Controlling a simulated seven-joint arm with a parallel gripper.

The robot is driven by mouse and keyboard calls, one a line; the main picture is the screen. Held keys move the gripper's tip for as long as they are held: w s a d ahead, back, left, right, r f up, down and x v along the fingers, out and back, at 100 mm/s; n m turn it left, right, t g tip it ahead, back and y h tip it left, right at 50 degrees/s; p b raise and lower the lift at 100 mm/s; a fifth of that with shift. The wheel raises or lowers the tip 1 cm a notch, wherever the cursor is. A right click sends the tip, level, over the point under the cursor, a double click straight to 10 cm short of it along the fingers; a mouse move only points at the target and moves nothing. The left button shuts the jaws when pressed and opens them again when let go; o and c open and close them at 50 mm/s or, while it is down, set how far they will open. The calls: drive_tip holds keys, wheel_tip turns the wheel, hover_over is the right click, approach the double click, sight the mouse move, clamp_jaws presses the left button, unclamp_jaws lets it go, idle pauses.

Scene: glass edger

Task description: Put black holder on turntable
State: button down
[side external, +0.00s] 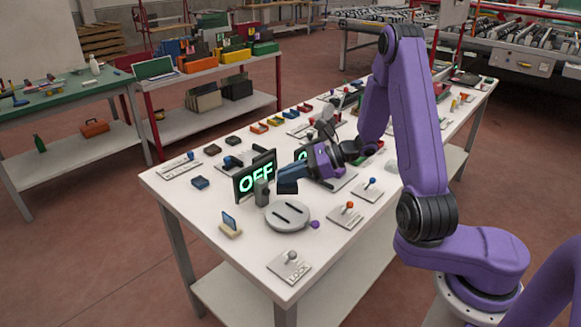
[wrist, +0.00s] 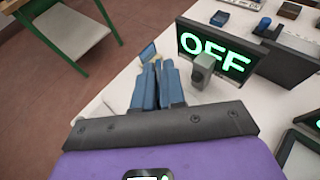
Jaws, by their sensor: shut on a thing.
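The turntable (side external: 288,216) is a round grey disc with two dark slots and a purple knob, near the table's front left. My gripper (side external: 288,186) is above and just behind it, pointing left. In the wrist view its dark blue fingers (wrist: 158,85) are close together, shut on a narrow dark piece between them. The fingers hide most of this piece, and I cannot tell for certain that it is the black holder. The turntable is out of sight in the wrist view.
A black display (side external: 255,176) reading OFF stands behind the turntable, with a dark grey post (side external: 261,193) before it. A beige stand (side external: 230,230) with a small blue pane is to the left. Lever plates (side external: 347,215) lie right and in front.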

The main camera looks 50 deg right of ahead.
sight(290, 194)
drive_tip(key=shift+f, duration=3.2)
drive_tip(key=shift+f, duration=0.3)
drive_tip(key=c, duration=1.1)
unclamp_jaws()
